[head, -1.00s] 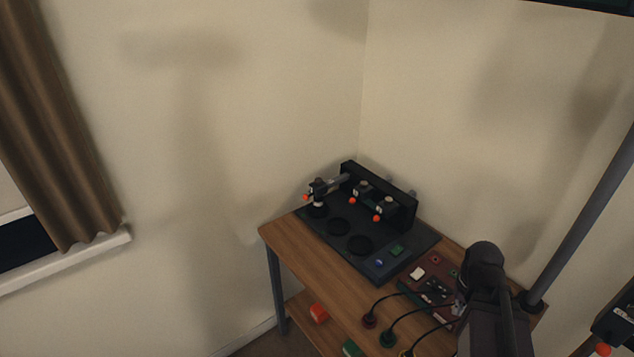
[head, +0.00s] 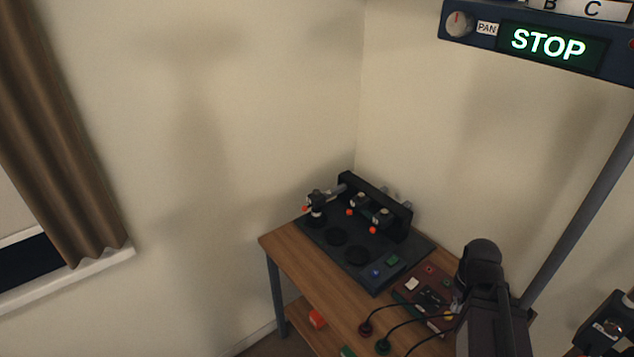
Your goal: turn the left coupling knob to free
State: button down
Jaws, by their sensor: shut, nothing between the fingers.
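A black fixture (head: 405,222) stands at the back of the bench, with several small orange-tipped parts. One orange tip (head: 305,209) is at its left end, beside a grey rod and a dark upright part (head: 316,199). Two more orange tips, a middle one (head: 349,212) and a right one (head: 373,230), sit along its front. I cannot tell which part is the left coupling knob, or its setting. My dark arm (head: 482,262) rises in front of the bench's right side. I cannot make out my gripper's fingers.
The wooden bench (head: 290,262) holds a dark plate with round recesses and a maroon cabled box (head: 407,297). A grey pole (head: 575,215) slants at right. An overhead panel (head: 490,42) reads STOP and PAN.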

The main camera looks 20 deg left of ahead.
notch_tip(320, 180, up, 9)
jog(key=p, duration=0.7)
jog(key=shift+r+p, duration=0.15)
jog(key=shift+p, duration=0.2)
